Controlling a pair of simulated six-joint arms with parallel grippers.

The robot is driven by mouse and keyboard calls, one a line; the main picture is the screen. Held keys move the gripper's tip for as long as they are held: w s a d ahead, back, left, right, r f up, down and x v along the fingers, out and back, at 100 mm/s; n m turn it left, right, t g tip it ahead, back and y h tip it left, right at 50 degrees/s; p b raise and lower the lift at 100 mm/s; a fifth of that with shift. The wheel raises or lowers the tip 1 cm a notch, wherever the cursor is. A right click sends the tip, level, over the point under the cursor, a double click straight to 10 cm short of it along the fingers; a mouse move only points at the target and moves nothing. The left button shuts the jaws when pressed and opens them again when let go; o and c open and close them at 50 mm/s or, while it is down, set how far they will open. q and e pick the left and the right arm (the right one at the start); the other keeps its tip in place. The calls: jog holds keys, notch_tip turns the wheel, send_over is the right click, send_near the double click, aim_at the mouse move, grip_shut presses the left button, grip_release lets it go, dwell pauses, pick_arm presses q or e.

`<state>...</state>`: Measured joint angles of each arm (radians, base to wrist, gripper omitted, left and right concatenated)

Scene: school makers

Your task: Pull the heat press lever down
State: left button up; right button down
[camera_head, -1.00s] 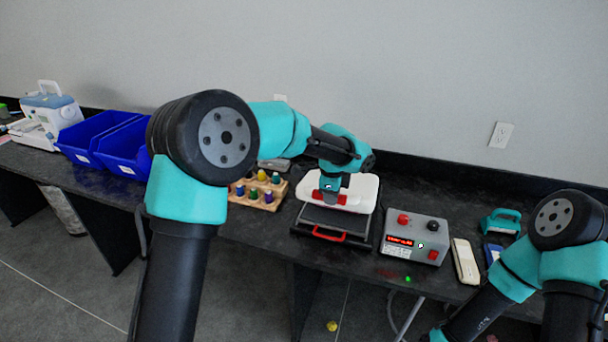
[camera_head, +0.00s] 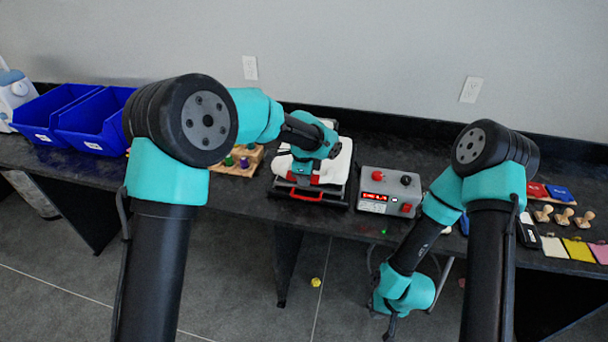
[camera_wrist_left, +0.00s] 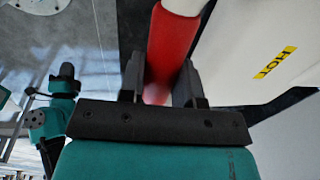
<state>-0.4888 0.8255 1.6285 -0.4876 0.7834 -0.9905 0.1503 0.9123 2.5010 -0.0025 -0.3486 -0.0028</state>
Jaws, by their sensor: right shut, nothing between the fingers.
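The heat press (camera_head: 342,165) stands on the black bench, with a white upper body and a dark lower part with a red front handle (camera_head: 299,196). Its lever has a red grip (camera_head: 316,180), which also shows in the left wrist view (camera_wrist_left: 172,45). My left gripper (camera_head: 302,172) reaches over the press and is shut on the red grip, one finger on each side in the left wrist view (camera_wrist_left: 158,88). A yellow HOT label (camera_wrist_left: 274,62) is on the white body beside it. My right gripper (camera_head: 390,333) is shut and empty, low in front of the bench.
A grey control box (camera_head: 388,188) stands right of the press. A wooden rack (camera_head: 240,165) with coloured bottles and blue bins (camera_head: 95,125) are to the left. Wooden stamps (camera_head: 563,215) and coloured pads (camera_head: 578,249) lie at the right. A yellow object (camera_head: 315,282) is on the floor.

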pick_arm(q)
jog(key=o, duration=0.5)
jog(key=shift+s+a+f, duration=0.1)
jog(key=shift+s+f, duration=0.2)
jog(key=shift+f, duration=0.1)
jog(key=shift+c, duration=0.2)
jog(key=shift+r, duration=0.15)
notch_tip(320, 180, up, 17)
jog(key=s, duration=0.1)
jog(key=shift+s+a, duration=0.2)
jog(key=shift+s, duration=0.2)
